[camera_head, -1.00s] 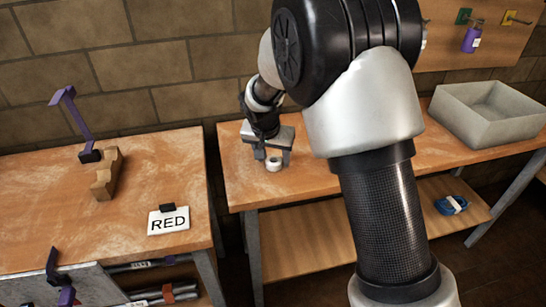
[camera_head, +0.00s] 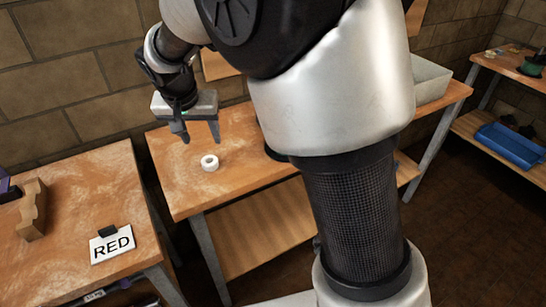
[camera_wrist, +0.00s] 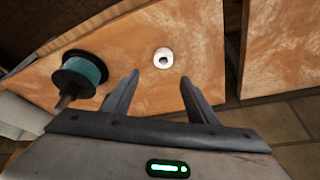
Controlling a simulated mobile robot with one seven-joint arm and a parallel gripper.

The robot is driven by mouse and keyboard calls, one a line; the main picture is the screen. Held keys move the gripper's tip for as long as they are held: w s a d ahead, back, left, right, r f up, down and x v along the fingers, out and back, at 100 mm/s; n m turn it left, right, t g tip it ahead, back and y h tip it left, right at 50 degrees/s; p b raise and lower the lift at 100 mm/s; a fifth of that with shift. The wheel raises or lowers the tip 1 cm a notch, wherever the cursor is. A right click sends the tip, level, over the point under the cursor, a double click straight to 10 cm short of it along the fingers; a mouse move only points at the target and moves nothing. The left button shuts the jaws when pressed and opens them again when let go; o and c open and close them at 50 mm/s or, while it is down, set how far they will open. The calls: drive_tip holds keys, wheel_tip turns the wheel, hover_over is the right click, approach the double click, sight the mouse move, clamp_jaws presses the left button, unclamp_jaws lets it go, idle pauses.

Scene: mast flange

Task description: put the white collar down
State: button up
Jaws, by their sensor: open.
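The white collar (camera_head: 210,163) is a small ring lying flat on the wooden workbench (camera_head: 238,135), near its left end. It also shows in the wrist view (camera_wrist: 163,58), ahead of the fingertips with bare wood around it. My gripper (camera_head: 201,139) is open and empty, raised above the bench and apart from the collar. Both fingers show in the wrist view (camera_wrist: 160,85), with nothing between them.
A sign reading RED (camera_head: 111,245) and a notched wooden block (camera_head: 32,210) stand on the left bench. A spool with teal winding (camera_wrist: 82,73) is left of the collar in the wrist view. A grey bin (camera_head: 430,80) and blue tray (camera_head: 511,146) are at right.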

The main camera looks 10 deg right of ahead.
drive_tip(key=s+d+r+n, duration=0.1)
drive_tip(key=s+d+r, duration=0.8)
drive_tip(key=s+d, duration=0.3)
drive_tip(key=s+d+n, duration=0.1)
drive_tip(key=s+d, duration=0.1)
drive_tip(key=s, duration=0.5)
drive_tip(key=s+d+t+y, duration=0.1)
drive_tip(key=s+d, duration=0.2)
drive_tip(key=s, duration=0.4)
drive_tip(key=shift+n, duration=0.4)
drive_tip(key=shift+s, duration=0.1)
